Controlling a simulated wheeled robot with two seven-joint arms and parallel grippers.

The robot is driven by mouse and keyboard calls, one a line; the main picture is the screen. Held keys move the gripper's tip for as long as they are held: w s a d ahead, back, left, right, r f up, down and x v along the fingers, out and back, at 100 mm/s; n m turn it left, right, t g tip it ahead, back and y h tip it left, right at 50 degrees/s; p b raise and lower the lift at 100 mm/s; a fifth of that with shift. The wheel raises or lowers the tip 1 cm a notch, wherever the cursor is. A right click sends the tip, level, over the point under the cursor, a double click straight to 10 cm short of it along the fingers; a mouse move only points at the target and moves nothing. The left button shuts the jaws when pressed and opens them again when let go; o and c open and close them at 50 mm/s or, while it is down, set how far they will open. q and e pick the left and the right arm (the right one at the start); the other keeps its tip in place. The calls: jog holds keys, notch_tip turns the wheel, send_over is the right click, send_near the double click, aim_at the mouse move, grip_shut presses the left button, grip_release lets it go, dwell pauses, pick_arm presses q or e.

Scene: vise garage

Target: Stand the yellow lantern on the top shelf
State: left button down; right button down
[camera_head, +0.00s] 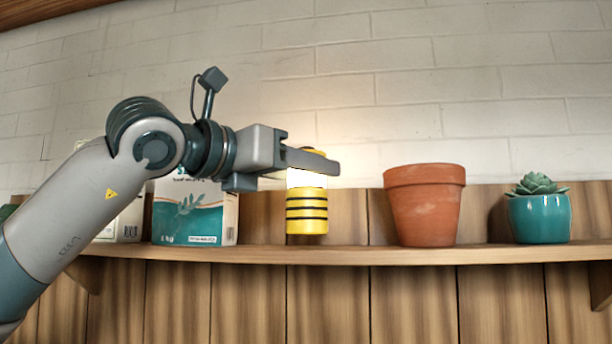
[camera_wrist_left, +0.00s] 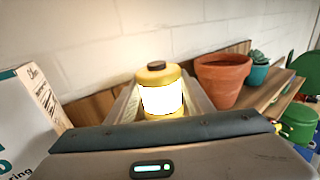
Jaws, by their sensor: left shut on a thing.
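The yellow lantern (camera_head: 307,211) has a glowing white middle and dark bands around its yellow base. It is upright at the shelf (camera_head: 345,256), between a teal-and-white bag and a terracotta pot. Its base shows close to the shelf board; I cannot tell whether it touches. My left gripper (camera_head: 312,163) comes in from the left and is shut on the lantern's upper part. In the left wrist view the lantern (camera_wrist_left: 159,95) stands between the fingers, its yellow cap and dark knob showing. My right gripper is not in view.
The teal-and-white bag (camera_head: 195,212) stands left of the lantern, partly behind my arm. The terracotta pot (camera_head: 425,205) stands to the right, with a succulent in a teal pot (camera_head: 539,212) farther right. A brick wall (camera_head: 450,90) is behind. Bare shelf shows between the pots.

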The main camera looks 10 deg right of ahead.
pick_arm(q)
jog(key=shift+f, duration=0.75)
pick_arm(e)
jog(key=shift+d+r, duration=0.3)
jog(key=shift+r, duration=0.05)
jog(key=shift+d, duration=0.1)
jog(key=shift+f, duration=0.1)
pick_arm(q)
jog(key=shift+f, duration=0.2)
jog(key=c, duration=0.9)
grip_release()
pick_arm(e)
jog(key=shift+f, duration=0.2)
